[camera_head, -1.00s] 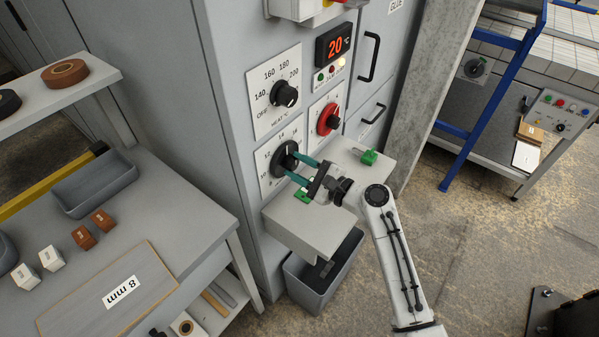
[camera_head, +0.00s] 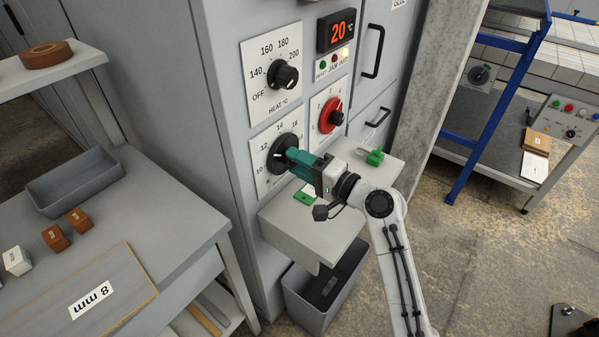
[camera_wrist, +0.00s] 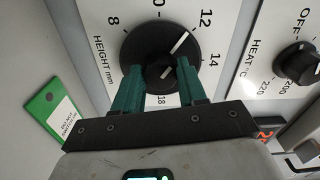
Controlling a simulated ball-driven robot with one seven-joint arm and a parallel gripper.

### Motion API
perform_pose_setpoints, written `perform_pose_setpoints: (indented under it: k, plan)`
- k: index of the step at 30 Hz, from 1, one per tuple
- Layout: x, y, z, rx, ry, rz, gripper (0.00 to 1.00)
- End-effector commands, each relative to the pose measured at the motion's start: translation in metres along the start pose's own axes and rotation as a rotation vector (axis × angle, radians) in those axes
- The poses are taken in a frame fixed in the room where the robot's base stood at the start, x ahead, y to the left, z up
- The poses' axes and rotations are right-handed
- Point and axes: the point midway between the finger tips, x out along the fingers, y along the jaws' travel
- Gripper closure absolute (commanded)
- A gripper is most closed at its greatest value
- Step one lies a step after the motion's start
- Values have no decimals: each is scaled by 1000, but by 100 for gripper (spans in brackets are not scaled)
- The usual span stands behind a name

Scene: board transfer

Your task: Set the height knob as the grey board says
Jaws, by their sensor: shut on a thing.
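The height knob (camera_head: 284,153) is a black round dial on the lower left plate of the grey cabinet, with a scale in mm. In the wrist view the knob (camera_wrist: 160,48) shows a white line pointing at about 12. My gripper (camera_head: 291,158) is at the knob, its teal fingers shut on the knob's raised middle; the fingers (camera_wrist: 160,85) also show in the wrist view, one on each side of it. The grey board (camera_head: 110,285) lies on the bench at lower left, with brown edges and a white label reading 8 mm.
The heat knob (camera_head: 283,75) is above the height knob and a red knob (camera_head: 331,115) is to its right. A grey tray (camera_head: 75,185) and small blocks are on the bench.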

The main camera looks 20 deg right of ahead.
Motion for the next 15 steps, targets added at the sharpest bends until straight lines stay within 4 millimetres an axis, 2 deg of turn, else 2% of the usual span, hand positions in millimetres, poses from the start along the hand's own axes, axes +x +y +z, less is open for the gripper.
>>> perform_pose_setpoints:
  k: [1, 15]
  plan:
    - [0, 7, 2, -43, -3, 1, 89]
    - [0, 9, 2, -489, -3, 1, 89]
